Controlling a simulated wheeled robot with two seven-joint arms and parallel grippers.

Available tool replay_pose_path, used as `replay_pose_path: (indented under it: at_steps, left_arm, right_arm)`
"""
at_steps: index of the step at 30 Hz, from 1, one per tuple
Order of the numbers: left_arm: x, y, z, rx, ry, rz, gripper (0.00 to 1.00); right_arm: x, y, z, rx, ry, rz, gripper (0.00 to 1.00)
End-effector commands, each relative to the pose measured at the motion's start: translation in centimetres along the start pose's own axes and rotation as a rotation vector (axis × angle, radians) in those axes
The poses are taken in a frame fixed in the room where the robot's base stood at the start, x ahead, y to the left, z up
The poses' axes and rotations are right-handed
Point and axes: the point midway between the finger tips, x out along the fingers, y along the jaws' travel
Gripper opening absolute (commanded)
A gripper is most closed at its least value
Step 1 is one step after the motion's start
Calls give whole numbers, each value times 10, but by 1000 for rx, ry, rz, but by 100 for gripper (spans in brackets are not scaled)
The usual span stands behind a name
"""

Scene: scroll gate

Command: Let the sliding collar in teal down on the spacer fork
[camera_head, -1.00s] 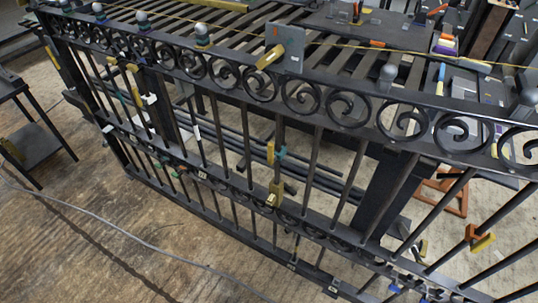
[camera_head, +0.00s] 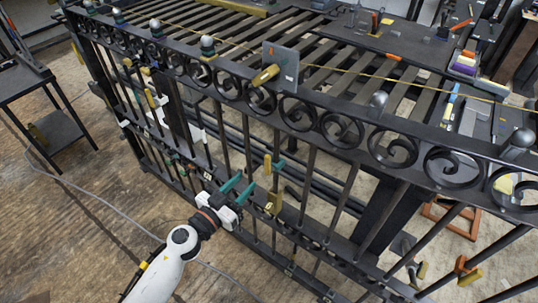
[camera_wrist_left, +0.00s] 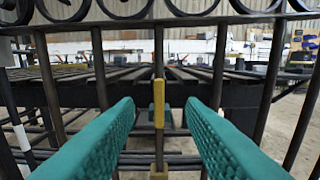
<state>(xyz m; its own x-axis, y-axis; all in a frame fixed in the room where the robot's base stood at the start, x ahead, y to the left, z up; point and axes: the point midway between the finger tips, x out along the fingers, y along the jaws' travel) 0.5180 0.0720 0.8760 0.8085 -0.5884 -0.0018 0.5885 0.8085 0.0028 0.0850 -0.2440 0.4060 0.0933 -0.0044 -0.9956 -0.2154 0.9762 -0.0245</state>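The teal sliding collar (camera_head: 279,166) sits on an upright bar of the gate, with a yellow handle (camera_head: 267,164) on its near side. The yellow spacer fork (camera_head: 274,203) is lower on the same bar, with a gap between them. My left gripper (camera_head: 246,184), with teal fingers, is open and empty, left of the bar and short of the handle. In the left wrist view the yellow handle (camera_wrist_left: 158,104) stands upright between the spread fingers, farther off, with the teal collar partly hidden behind it. The fork (camera_wrist_left: 158,173) shows at the bottom edge. My right gripper is out of view.
The gate's scroll rail (camera_head: 290,108) runs above, with upright bars on both sides. A grey plate (camera_head: 281,66) with a yellow handle hangs on the top rail. An orange collar (camera_head: 461,264) is at right. A dark side table (camera_head: 50,130) stands at left.

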Motion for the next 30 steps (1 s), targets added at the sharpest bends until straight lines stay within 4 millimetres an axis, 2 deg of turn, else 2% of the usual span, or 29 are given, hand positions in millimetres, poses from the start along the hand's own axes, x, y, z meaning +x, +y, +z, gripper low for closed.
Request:
replay_pose_path:
  at_steps: [5, 9, 18, 24, 30]
  left_arm:
    - [22, 0, 2, -1, -5, -1, 36]
    - [50, 0, 1, -1, -5, 0, 36]
    - [103, 0, -1, -1, -3, 0, 36]
    - [117, 0, 0, -1, -1, 1, 36]
    - [118, 0, 0, -1, -1, 1, 36]
  right_arm:
    - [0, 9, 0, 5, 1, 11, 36]
    - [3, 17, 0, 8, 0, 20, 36]
    - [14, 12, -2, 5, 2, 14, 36]
    - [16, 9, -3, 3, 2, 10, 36]
    - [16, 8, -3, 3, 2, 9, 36]
